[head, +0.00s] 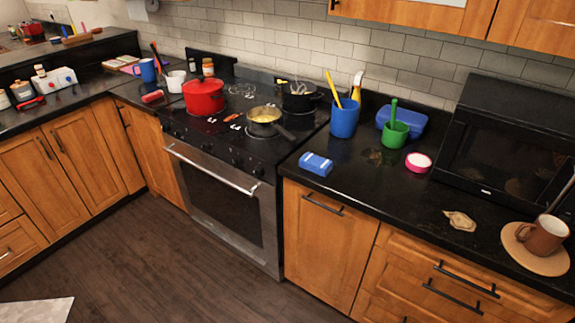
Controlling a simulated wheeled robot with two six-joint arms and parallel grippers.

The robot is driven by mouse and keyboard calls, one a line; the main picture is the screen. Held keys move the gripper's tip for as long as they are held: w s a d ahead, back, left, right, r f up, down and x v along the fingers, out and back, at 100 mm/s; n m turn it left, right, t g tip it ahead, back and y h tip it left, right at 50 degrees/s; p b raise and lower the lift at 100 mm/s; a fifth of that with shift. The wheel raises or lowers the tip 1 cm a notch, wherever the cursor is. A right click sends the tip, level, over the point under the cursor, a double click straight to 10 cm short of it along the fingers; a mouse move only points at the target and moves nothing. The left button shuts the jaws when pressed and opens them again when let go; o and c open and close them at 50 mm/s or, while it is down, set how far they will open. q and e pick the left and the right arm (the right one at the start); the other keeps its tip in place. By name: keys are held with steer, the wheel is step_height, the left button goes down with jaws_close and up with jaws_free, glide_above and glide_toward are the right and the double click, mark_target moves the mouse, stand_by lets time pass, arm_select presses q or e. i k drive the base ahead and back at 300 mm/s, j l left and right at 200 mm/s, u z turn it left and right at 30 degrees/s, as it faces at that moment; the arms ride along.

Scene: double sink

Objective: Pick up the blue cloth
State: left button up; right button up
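A small blue block-like item with a pale band (316,164) lies on the black counter just right of the stove, near the front edge. It may be the blue cloth, but I cannot tell whether it is cloth. No other blue thing in view looks clearly like a cloth. Neither of my grippers is in the head view.
Behind the item stand a blue utensil cup (344,118), a blue box (402,120), a green cup (394,134) and a pink-rimmed dish (418,162). A pan (264,121) with its handle toward the item and a red pot (203,97) sit on the stove.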

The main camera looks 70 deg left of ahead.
mark_target(322, 167)
steer(key=u, duration=2.3)
